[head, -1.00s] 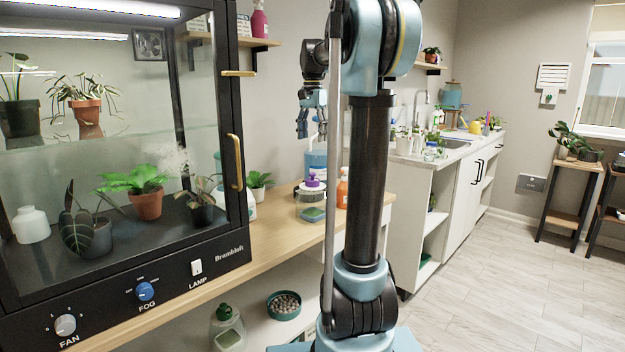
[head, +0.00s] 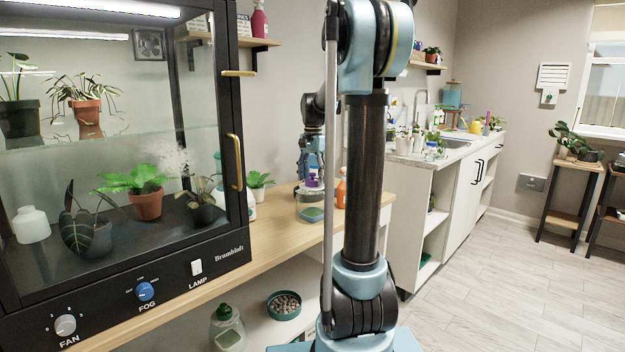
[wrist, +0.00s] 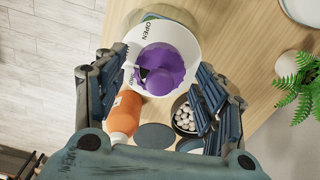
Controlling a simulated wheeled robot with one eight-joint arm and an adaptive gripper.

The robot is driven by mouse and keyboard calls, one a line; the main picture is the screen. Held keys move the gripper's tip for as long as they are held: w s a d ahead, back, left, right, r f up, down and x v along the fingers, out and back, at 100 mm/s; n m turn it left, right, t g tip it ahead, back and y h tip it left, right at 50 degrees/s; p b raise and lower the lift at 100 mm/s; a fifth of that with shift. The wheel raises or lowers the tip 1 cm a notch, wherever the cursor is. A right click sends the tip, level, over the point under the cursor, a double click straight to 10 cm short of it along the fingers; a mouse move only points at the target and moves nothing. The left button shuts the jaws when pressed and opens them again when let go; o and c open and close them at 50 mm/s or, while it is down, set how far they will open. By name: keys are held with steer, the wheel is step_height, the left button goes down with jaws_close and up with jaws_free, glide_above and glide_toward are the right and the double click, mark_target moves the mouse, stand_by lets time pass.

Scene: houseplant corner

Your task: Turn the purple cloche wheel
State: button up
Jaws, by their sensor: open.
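The purple wheel (wrist: 172,62) is a lobed knob on a white disc (wrist: 190,38) marked "OPEN", at the top of the cloche (head: 311,207). In the head view the wheel (head: 314,182) shows just below my gripper (head: 311,166). In the wrist view my gripper (wrist: 160,75) is open, with one finger on each side of the wheel. Gaps show between the fingers and the wheel in that view, and the height between them is hard to tell. The cloche body is mostly hidden under the disc in the wrist view.
An orange bottle (wrist: 125,116) stands close beside the cloche, near my left finger. A bowl of white balls (wrist: 184,118) shows by the right finger. A fern (wrist: 300,85) stands to the right. The glass cabinet (head: 120,262) fills the head view's left side.

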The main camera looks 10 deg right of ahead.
steer(key=shift+f, duration=0.25)
steer(key=c, duration=1.1)
steer(key=shift+o, duration=0.2)
steer(key=shift+n, duration=0.4)
steer(key=n, duration=0.9)
